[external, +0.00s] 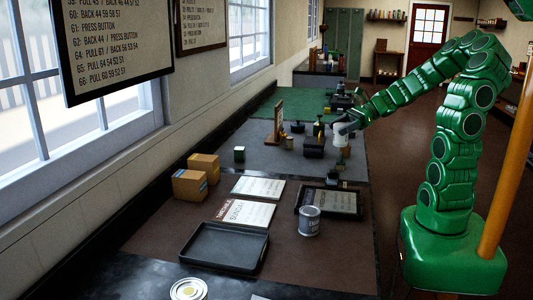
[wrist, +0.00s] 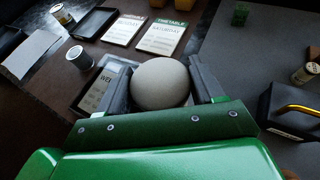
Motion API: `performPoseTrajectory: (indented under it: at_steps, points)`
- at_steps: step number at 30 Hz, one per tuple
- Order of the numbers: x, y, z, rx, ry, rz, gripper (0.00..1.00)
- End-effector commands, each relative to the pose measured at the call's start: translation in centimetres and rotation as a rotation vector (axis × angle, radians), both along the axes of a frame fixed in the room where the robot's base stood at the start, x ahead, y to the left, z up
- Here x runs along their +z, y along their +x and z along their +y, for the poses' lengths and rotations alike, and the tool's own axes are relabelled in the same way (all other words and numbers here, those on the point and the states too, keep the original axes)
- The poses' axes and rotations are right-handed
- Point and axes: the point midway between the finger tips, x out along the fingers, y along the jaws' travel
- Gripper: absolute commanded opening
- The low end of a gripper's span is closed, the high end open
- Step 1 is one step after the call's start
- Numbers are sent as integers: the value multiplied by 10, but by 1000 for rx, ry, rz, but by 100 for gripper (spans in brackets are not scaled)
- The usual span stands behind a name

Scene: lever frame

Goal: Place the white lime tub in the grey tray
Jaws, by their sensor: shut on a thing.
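My gripper (external: 343,128) is shut on a white, round-topped object, the white lime tub (wrist: 160,83). It sits between the two fingers in the wrist view, and the tub shows small at the fingers in the external view (external: 341,140). My gripper holds it over the right side of the bench, beyond the trays. An empty dark grey tray (external: 225,248) lies at the near left of the bench. It also shows at the top left of the wrist view (wrist: 95,22). The tub's lower part is hidden in the wrist view.
A second dark tray (external: 301,211) holds a printed sheet. A grey labelled tin (external: 309,221) stands by it. Timetable sheets (external: 246,212) and cardboard boxes (external: 190,185) lie to the left. Several dark items, including a black box (external: 314,148), stand farther along the bench.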

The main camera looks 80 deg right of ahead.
Motion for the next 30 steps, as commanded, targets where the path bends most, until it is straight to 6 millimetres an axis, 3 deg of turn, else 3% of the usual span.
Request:
performPoseTrajectory:
  at_steps: [11, 30]
  points:
    - [1, 17, 16, 50, -2, 0, 27]
    - [3, 77, 97, 247, -5, -3, 27]
